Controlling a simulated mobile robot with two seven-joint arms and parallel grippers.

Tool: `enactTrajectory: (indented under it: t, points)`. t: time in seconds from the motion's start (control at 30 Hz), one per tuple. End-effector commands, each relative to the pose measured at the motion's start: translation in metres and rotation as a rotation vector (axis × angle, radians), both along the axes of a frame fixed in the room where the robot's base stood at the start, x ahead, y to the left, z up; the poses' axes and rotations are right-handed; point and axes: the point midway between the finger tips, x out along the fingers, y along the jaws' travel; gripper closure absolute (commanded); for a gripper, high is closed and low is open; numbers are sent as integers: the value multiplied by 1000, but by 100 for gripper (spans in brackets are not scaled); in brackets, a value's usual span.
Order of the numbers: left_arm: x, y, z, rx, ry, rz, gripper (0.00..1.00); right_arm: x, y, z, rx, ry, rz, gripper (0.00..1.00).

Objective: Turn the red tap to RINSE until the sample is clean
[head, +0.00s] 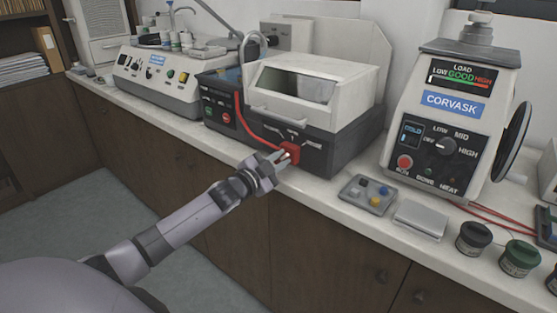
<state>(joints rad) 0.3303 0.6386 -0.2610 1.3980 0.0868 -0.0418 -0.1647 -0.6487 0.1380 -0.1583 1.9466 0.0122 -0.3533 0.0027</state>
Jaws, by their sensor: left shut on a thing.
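The red tap (290,151) is on the front face of a dark-based machine with a pale lid (312,84). A red hose (245,126) runs along the machine's front toward the tap. My left gripper (281,157) reaches in from the left and is shut on the red tap. Small labels sit above and beside the tap, too small to read. The pale lid has a dark window, and no sample can be made out through it. My right gripper is not in view.
The Corvask press (447,115) stands to the right. A control unit (158,80) stands at the back left. The floor (70,215) at left is clear.

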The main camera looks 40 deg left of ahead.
Motion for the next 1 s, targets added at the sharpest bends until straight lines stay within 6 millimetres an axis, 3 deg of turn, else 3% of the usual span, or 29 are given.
enactTrajectory:
  t: [0.57,0.6,0.63,1.0]
  points:
    - [0,0,-1,29,0,1,100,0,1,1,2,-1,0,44]
    - [0,0,-1,28,0,1,68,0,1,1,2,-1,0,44]
    - [0,0,-1,28,-1,0,58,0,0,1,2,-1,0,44]
    - [-2,0,-1,28,-2,0,57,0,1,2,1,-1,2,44]
